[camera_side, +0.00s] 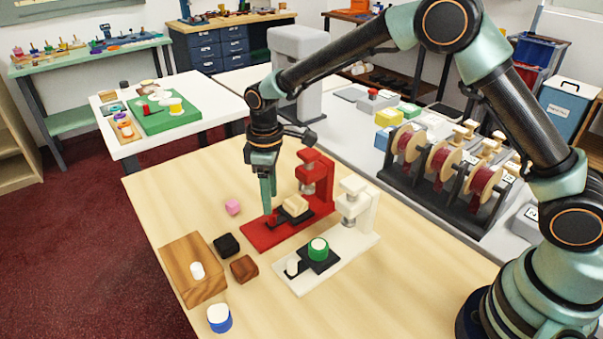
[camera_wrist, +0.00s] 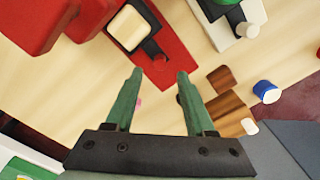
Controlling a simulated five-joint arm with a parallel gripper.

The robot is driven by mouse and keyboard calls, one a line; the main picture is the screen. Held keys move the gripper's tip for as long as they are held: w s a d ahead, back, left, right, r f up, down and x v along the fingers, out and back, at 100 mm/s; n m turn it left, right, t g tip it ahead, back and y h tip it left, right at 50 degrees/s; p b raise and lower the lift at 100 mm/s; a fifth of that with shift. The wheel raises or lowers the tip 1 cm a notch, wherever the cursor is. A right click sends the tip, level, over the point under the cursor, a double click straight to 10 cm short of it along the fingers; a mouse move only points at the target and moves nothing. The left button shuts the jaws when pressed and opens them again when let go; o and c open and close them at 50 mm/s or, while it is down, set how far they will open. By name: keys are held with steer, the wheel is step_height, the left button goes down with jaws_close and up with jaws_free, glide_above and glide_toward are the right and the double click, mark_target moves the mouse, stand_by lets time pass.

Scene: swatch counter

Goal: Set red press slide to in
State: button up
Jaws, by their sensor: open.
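The red press (camera_side: 326,203) stands on the wooden table, its base reaching toward the front left. Its black slide (camera_side: 287,220) carries a cream block (camera_side: 297,204), just in front of the press head, and has a small red knob at its outer end. In the wrist view the slide (camera_wrist: 148,46), the cream block (camera_wrist: 128,27) and the red knob (camera_wrist: 160,62) show on the red base. My gripper (camera_side: 268,208) points down over the knob. In the wrist view my gripper (camera_wrist: 160,74) is open, with the knob between and just beyond its fingertips; contact cannot be told.
A white press (camera_side: 357,235) with a green spool (camera_side: 318,250) stands close on the right.

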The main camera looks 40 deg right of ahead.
step_height(320, 180, up, 8)
steer(key=shift+f, duration=0.15)
stand_by(0.3)
step_height(320, 180, down, 13)
steer(key=n, duration=0.3)
steer(key=shift+n, duration=0.3)
stand_by(0.3)
jaws_close()
steer(key=shift+r, duration=0.2)
stand_by(1.1)
